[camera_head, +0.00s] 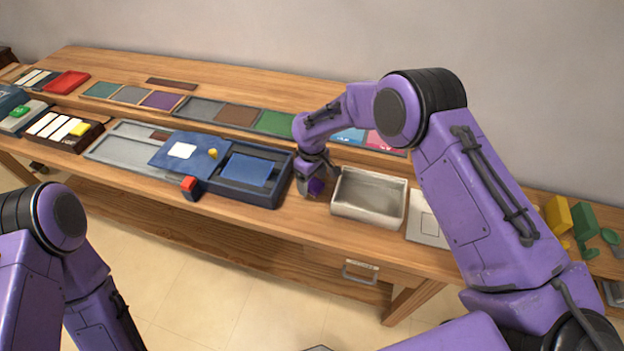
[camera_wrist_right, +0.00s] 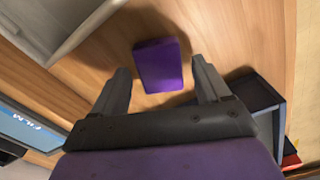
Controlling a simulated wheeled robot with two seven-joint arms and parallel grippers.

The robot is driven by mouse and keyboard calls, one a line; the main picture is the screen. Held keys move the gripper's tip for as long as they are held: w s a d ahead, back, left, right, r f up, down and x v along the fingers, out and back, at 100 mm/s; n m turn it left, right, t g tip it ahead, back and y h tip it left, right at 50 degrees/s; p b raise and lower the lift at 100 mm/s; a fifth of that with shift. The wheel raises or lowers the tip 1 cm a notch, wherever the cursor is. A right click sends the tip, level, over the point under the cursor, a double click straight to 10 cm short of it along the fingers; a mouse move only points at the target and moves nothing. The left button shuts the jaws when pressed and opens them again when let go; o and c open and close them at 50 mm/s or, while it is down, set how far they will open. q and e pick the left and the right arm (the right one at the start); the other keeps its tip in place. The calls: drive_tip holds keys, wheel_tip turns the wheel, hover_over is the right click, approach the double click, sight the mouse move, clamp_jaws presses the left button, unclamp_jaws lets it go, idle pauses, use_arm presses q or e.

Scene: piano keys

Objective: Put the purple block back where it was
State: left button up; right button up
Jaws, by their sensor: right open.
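The purple block (camera_head: 316,187) stands on the wooden table between the blue tray and the metal tray, partly hidden by my right gripper (camera_head: 310,180). In the right wrist view the purple block (camera_wrist_right: 161,66) lies between the two open fingers, with a gap on each side. The fingers point down at it and do not visibly touch it. My left arm shows at the lower left, but its gripper is out of view.
A metal tray (camera_head: 369,196) stands just right of the block and a dark blue tray (camera_head: 262,197) just left. A row of coloured panels, including a purple panel (camera_head: 161,100), runs along the back.

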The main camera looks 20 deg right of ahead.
sight(312, 182)
wheel_tip(312, 182, up, 12)
drive_tip(key=b, duration=0.2)
drive_tip(key=shift+b, duration=0.35)
